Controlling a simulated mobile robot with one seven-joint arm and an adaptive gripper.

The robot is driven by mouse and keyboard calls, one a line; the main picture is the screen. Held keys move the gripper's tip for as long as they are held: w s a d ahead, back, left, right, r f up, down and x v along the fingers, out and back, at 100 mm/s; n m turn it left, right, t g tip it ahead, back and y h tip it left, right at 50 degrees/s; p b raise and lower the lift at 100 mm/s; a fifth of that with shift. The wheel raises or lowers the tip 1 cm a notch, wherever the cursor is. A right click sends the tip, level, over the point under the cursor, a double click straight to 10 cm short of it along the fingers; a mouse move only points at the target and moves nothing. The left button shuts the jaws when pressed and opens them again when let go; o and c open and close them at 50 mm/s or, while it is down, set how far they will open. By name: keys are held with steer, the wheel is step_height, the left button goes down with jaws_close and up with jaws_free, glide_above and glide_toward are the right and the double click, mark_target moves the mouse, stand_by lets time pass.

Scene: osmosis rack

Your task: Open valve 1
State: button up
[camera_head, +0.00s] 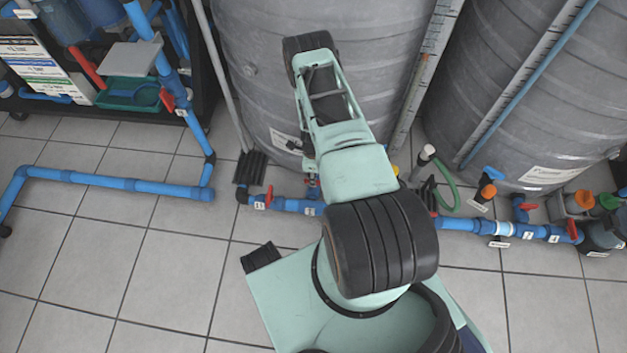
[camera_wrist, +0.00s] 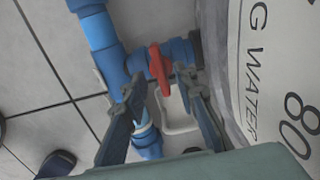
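In the wrist view, a red valve handle (camera_wrist: 159,68) sits on a blue pipe fitting (camera_wrist: 182,52) close to the tank wall. My gripper (camera_wrist: 162,84) is open, with its two dark fingers on either side of the handle. The handle lies between the fingertips, and I cannot tell whether either finger touches it. No number can be read on this valve. In the head view, my arm reaches toward the left tank and hides most of my gripper. A red handle (camera_head: 269,196) shows on the floor pipe left of my arm; its number is too small to read.
Two large grey tanks (camera_head: 245,70) (camera_head: 545,95) stand behind the floor pipes. More pipe with red handles (camera_head: 573,229) runs to the right. A blue pipe (camera_head: 120,183) crosses the floor at left, near a black shelf (camera_head: 195,75). The front-left tiles are clear.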

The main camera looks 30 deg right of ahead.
steer(key=shift+f, duration=1)
jaws_close()
